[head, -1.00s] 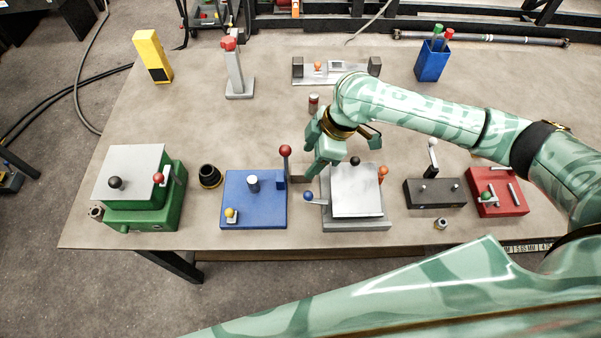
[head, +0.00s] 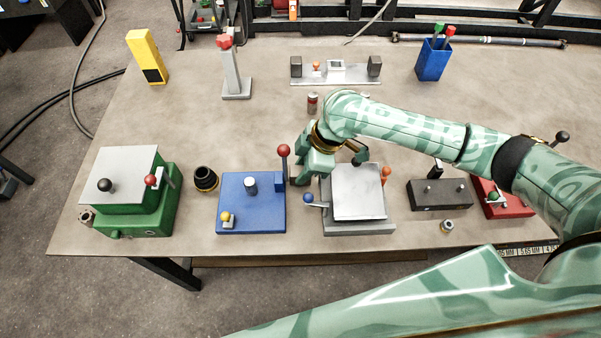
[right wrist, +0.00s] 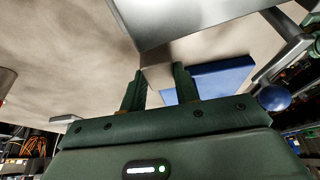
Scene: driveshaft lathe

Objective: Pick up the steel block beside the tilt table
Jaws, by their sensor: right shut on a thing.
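The tilt table (head: 358,192) is a silver plate on a grey base with a blue-ball lever at its left and an orange knob at its right. My right gripper (head: 304,178) is low at its left side, beside the blue fixture. It is shut on the steel block (right wrist: 158,74), which shows between the two fingers (right wrist: 157,80) in the right wrist view. In the head view the block is mostly hidden by the gripper. I cannot tell whether it touches the bench. My left gripper is not in view.
A blue fixture (head: 262,210) with a red-ball lever stands close left of the gripper. A dark ring (head: 205,179) and a green fixture (head: 128,205) are farther left. A small cylinder (head: 312,103) stands behind. A dark block (head: 440,193) is to the right.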

